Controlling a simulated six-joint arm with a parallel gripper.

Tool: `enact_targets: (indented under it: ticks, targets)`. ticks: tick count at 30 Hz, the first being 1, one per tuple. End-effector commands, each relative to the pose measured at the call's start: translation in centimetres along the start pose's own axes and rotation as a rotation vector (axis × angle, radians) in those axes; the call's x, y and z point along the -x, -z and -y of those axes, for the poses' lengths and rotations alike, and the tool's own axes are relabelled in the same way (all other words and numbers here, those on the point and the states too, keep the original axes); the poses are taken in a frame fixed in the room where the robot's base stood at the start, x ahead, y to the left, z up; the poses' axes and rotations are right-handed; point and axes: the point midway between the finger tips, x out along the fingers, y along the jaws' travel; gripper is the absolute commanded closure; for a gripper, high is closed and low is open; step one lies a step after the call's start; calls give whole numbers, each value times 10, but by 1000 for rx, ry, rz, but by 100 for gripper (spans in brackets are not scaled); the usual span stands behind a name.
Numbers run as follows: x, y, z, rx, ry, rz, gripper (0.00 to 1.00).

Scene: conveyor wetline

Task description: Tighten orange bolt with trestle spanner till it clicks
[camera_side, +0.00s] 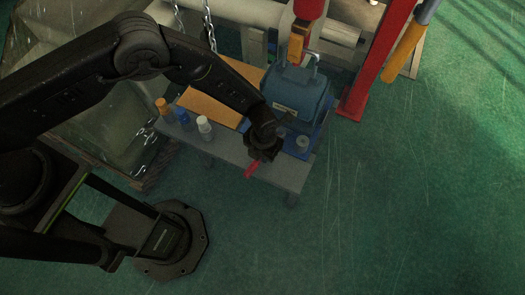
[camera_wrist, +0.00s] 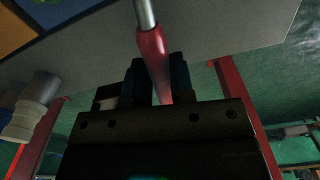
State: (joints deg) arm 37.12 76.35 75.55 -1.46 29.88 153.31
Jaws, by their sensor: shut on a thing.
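My gripper (camera_side: 260,154) is above the front right part of the grey bench, shut on a red-handled tool (camera_side: 251,170). In the wrist view the red handle (camera_wrist: 154,52) sits between the two fingers (camera_wrist: 155,85), and a bright metal shaft runs from it out of the top of the picture. It looks like the spanner, but its head is out of view. An orange-topped upright piece (camera_side: 162,104), possibly the orange bolt, stands at the bench's left end, well apart from my gripper.
The grey bench (camera_side: 235,155) also bears a blue-topped piece (camera_side: 182,117), a white-topped piece (camera_side: 204,127), an orange-brown board (camera_side: 211,108) and a large blue housing (camera_side: 297,92). A red post (camera_side: 378,65) and hanging chains (camera_side: 209,28) stand behind. The green floor (camera_side: 420,200) at right is clear.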

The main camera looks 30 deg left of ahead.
Motion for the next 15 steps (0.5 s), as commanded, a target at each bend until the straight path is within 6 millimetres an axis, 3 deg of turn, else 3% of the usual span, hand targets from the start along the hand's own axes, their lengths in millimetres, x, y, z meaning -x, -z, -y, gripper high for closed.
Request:
enact_targets:
  ticks: [5,15]
  targets:
    - [7,0,0,0,1,1,100]
    - [40,1,0,0,0,1,100]
